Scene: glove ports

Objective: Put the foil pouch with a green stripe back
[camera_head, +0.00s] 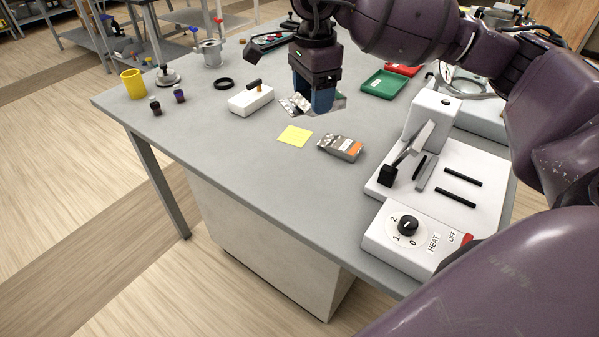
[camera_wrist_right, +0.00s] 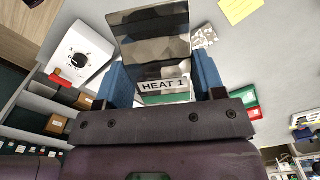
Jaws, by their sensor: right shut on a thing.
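My right gripper (camera_head: 322,108) is above the grey bench, near its middle, with its blue fingers pointing down. In the right wrist view the gripper (camera_wrist_right: 165,85) is shut on a shiny foil pouch (camera_wrist_right: 155,45). My left gripper is not in view.
An orange-striped foil pouch (camera_head: 340,147) and a yellow note (camera_head: 295,136) lie in front of the gripper. A heat sealer (camera_head: 455,180) with a dial stands right. Green (camera_head: 384,84) and red (camera_head: 403,69) trays lie behind. The bench's front left is clear.

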